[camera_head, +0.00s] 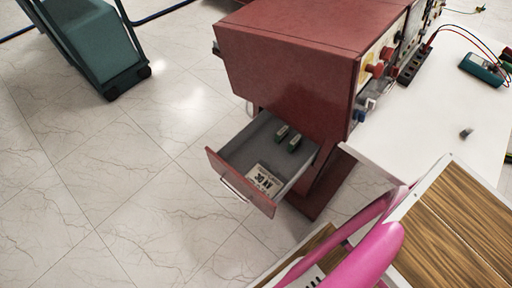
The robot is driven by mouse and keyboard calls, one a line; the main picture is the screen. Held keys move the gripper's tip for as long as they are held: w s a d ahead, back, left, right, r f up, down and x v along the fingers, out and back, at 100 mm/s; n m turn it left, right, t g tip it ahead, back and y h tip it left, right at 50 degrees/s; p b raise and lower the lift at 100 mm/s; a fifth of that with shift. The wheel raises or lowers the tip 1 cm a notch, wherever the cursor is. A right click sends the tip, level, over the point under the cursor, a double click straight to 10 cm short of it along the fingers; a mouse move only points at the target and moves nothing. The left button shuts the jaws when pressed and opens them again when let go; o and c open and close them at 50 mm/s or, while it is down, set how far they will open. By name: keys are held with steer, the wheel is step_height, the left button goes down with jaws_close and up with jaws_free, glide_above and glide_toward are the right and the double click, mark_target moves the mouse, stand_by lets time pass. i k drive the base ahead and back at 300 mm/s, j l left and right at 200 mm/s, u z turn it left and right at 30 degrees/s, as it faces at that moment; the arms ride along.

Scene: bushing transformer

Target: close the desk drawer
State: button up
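The desk drawer (246,190) has a red front with a pale bar handle (234,190) and a grey inside. It is pulled well out of the red cabinet (290,70), towards the lower left. Inside it lie two small dark green items (288,138) and a white printed label or card (263,178). I cannot make out my gripper in this view, so its place relative to the drawer does not show.
Clear tiled floor (120,190) lies left of and in front of the drawer. A teal wheeled piece (95,45) stands upper left. A white tabletop (440,110) holds a meter (483,70). Wood-topped furniture (450,235) and pink curved shapes (375,255) fill the lower right.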

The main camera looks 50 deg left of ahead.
mark_target(255, 142)
steer(key=k+j+u, duration=0.15)
steer(key=k+u, duration=0.25)
steer(key=k, duration=0.25)
steer(key=l+u, duration=0.1)
steer(key=u, duration=0.35)
steer(key=l+u, duration=0.1)
steer(key=u, duration=0.4)
steer(key=k+l+u, duration=0.1)
steer(key=u, duration=0.35)
steer(key=l+u, duration=0.1)
steer(key=u, duration=0.4)
steer(key=k+l+u, duration=0.1)
steer(key=k, duration=0.25)
steer(key=k+j+z, duration=0.2)
steer(key=i+j, duration=0.1)
steer(key=j, duration=0.05)
